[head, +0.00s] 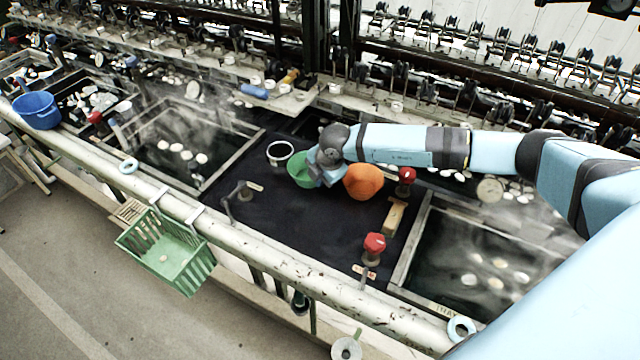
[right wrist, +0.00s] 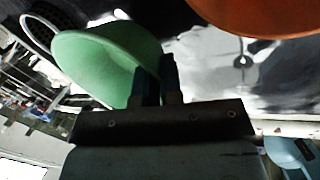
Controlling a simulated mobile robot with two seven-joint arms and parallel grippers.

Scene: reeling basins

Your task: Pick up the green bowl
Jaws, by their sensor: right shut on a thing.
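The green bowl (head: 298,168) is in the middle of the head view, over the dark counter between the basins. My right gripper (head: 326,178) reaches it from the right and is shut on its near side wall. In the right wrist view the bowl (right wrist: 105,60) fills the upper left, its rim tilted in the picture, with the dark fingers (right wrist: 157,82) at its edge. The fingertips are partly hidden in the head view. I cannot tell whether the bowl is clear of the counter. My left gripper is not in view.
An orange bowl (head: 363,181) stands close to the right of my gripper. A white-rimmed round container (head: 280,153) is just left of the green bowl. Red-topped valves (head: 374,245) and a wooden block (head: 395,217) stand at right.

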